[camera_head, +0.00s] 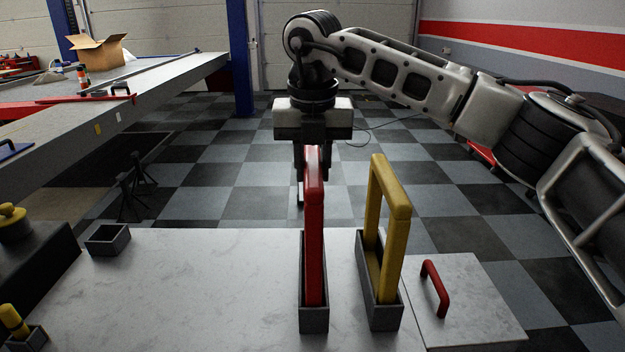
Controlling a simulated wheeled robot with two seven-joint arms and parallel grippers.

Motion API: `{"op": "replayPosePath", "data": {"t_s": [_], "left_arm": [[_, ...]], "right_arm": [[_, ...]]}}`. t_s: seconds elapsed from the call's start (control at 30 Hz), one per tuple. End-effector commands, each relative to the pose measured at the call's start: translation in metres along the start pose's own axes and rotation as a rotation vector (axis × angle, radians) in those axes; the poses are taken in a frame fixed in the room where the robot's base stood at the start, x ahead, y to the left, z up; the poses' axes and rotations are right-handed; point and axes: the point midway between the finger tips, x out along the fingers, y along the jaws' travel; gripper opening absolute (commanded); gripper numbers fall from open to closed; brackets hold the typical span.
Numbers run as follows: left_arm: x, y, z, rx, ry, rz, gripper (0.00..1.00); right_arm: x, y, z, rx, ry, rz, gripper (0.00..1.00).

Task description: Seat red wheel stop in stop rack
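The red wheel stop (314,230) is an upright, narrow red frame seen nearly edge-on. Its lower end is inside a narrow grey slot holder (314,320) of the stop rack on the light worktop. How deep it sits is hard to tell. My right gripper (313,160) points down at the far top end of the red stop, with its fingers close against both sides of the bar. It looks shut on it; the fingertips are partly hidden behind the red bar. My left gripper is out of view.
A yellow wheel stop (398,225) stands in a second grey holder (385,318) just to the right. Beyond it is a pale lid with a red handle (434,288). A small empty grey box (108,240) sits at the left. The worktop (210,290) between is clear.

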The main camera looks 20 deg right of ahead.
Motion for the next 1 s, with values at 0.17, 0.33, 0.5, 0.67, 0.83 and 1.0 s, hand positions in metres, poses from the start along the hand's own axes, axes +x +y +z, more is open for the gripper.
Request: {"op": "replayPosePath", "data": {"t_s": [0.17,0.33,0.5,0.67,0.83,1.0], "left_arm": [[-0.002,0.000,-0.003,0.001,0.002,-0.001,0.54],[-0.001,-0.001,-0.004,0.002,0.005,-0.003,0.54],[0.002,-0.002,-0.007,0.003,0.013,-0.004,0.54],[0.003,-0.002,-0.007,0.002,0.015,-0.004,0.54],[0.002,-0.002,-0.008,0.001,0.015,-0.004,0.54],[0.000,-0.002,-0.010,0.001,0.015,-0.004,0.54]], "right_arm": [[0.021,0.000,-0.002,0.000,-0.001,0.002,0.00],[0.025,0.000,-0.003,0.000,-0.004,0.003,0.00],[0.026,0.000,-0.003,0.000,-0.003,0.003,0.00],[0.030,0.000,-0.004,0.000,0.000,0.000,0.47],[0.030,0.000,-0.004,0.000,0.001,0.000,0.47],[0.025,0.000,-0.003,0.000,0.000,0.000,0.47]]}}
